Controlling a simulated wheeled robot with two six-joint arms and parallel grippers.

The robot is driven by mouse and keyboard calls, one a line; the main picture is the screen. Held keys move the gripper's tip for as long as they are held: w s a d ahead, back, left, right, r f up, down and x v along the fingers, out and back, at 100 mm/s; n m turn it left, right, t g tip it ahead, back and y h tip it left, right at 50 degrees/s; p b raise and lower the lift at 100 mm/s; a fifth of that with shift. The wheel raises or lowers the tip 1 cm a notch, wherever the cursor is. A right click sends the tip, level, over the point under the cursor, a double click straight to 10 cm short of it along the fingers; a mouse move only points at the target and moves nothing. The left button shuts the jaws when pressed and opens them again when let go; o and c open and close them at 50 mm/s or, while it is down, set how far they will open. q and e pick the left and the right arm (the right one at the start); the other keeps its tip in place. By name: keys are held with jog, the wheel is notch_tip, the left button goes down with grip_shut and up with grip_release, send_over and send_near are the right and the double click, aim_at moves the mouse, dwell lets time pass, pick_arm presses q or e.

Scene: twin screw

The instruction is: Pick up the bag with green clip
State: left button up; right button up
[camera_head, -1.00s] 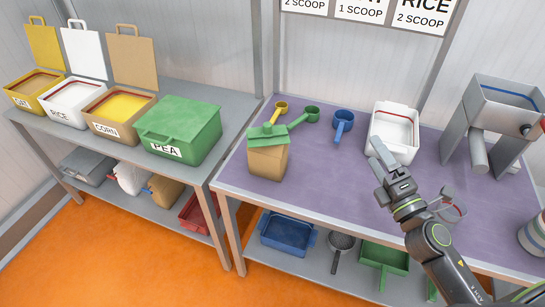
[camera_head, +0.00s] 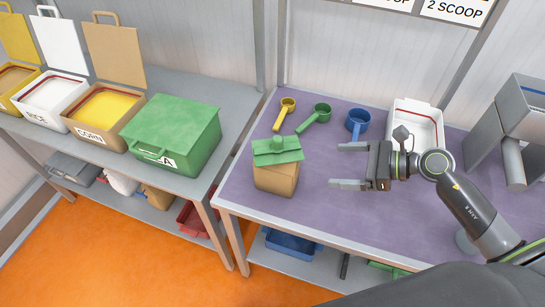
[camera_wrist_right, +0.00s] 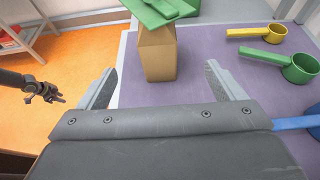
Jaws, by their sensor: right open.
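The brown paper bag (camera_head: 275,179) stands upright near the left front edge of the purple table. A green clip (camera_head: 277,152) closes its top. My right gripper (camera_head: 340,166) is open and empty to the right of the bag, fingers pointing left towards it, with a gap between. In the right wrist view the bag (camera_wrist_right: 158,55) stands ahead between the open fingers (camera_wrist_right: 161,74), and the clip (camera_wrist_right: 165,10) is cut off by the top edge. My left gripper (camera_wrist_right: 42,90) appears small at the left of that view; its jaw state is unclear.
Yellow (camera_head: 287,108), green (camera_head: 318,113) and blue scoops (camera_head: 358,121) lie behind the bag. A white bin (camera_head: 416,122) stands behind my right arm. A closed green PEA bin (camera_head: 185,125) stands on the left shelf. The purple table (camera_head: 235,185) is clear around the bag.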

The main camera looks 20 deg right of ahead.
aim_at(298, 165)
pick_arm(q)
jog(key=s+r+p, duration=0.1)
jog(key=s, duration=0.6)
pick_arm(e)
jog(key=p+x, duration=0.1)
jog(key=x, duration=0.2)
jog(key=p+x, duration=0.1)
jog(key=x, duration=0.6)
jog(key=shift+s+a+r+p, duration=0.15)
jog(key=shift+s+a+p, duration=0.1)
jog(key=shift+a+p, duration=0.15)
jog(key=shift+w+a+f, duration=0.3)
jog(key=shift+a, duration=0.05)
jog(key=shift+w+a+f+p, duration=0.2)
jog(key=shift+a+p, duration=0.1)
jog(key=shift+p, duration=0.15)
jog(key=shift+f+p+x, duration=0.2)
jog(key=shift+p+x, duration=0.6)
jog(key=shift+x, duration=1.35)
pick_arm(q)
jog(key=w+r, duration=0.1)
jog(key=r, duration=0.2)
jog(key=w+r, duration=0.1)
jog(key=r, duration=0.1)
jog(key=shift+w+r, duration=0.15)
jog(key=shift+w, duration=0.2)
pick_arm(e)
jog(key=shift+d, duration=0.15)
